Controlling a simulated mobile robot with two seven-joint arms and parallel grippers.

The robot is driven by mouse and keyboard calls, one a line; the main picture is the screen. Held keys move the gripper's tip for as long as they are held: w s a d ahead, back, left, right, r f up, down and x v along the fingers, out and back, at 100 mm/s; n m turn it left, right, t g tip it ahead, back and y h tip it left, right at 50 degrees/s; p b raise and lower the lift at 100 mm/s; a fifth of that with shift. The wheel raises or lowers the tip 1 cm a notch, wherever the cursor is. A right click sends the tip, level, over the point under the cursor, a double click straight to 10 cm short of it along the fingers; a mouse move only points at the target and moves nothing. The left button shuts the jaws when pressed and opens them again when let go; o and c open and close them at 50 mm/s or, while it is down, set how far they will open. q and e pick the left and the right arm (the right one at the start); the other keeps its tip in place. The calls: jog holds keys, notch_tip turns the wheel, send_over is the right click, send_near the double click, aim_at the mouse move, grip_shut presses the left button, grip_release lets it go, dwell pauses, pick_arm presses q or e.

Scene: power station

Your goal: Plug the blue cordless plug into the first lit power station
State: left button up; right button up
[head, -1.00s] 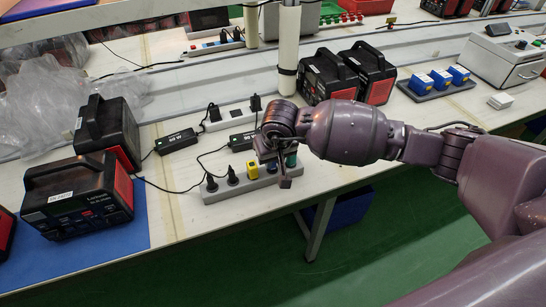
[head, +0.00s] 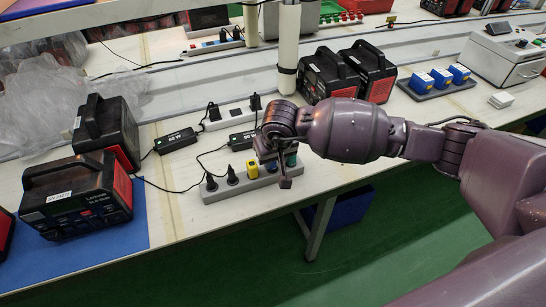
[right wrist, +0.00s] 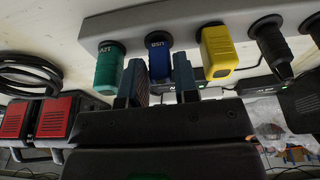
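The blue plug (right wrist: 159,62) stands in the grey power strip (right wrist: 130,22) in the right wrist view, between a green plug (right wrist: 109,70) and a yellow plug (right wrist: 219,52). My right gripper (right wrist: 160,78) has one finger on each side of the blue plug, close against it, and looks shut on it. In the head view my right gripper (head: 283,180) is at the front of the strip (head: 225,190) and partly covers the plugs. Black-and-red power stations stand at the left (head: 78,188), (head: 106,132) and farther back (head: 328,76), (head: 372,72). I cannot make out a lit display. My left gripper is out of view.
Black plugs (head: 232,176) with cables fill the strip's left end. Black adapters (head: 176,141) and a second strip (head: 228,116) lie behind.

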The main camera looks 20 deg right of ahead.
jog(key=o, duration=0.4)
jog(key=shift+c, duration=0.2)
jog(key=shift+r, duration=0.1)
jog(key=p+v, duration=0.1)
jog(key=v, duration=0.9)
jog(key=shift+r, duration=0.25)
